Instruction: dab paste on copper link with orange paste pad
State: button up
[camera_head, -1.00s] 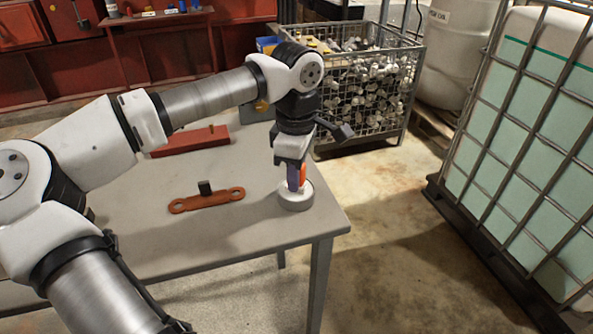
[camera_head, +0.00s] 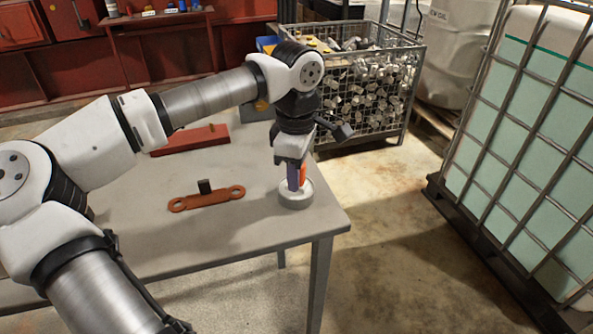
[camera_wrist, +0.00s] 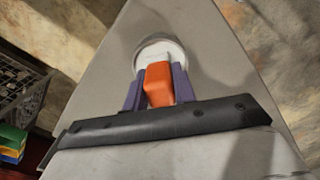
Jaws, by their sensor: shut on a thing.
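My gripper (camera_head: 297,180) points down near the right corner of the grey table, with its purple fingers shut on the orange paste pad (camera_wrist: 158,85). The pad also shows as an orange sliver in the head view (camera_head: 303,173). Its lower end is at a round pale dish (camera_head: 297,201), over or inside the rim. I cannot tell whether it touches what is inside. The dish also shows in the wrist view (camera_wrist: 178,47), just beyond the pad. The copper link (camera_head: 207,199), a flat bar with a ring at each end and a dark upright block at its middle, lies left of the dish.
The table (camera_head: 235,240) is bare around the link. A red bar (camera_head: 189,139) lies at its back. A wire cage of metal parts (camera_head: 365,85) stands behind the table. A caged tank (camera_head: 530,130) stands to the right, across open floor.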

dwell(0.3)
jog(key=shift+r+p, duration=2.5)
jog(key=shift+r, duration=1)
jog(key=shift+f, duration=0.1)
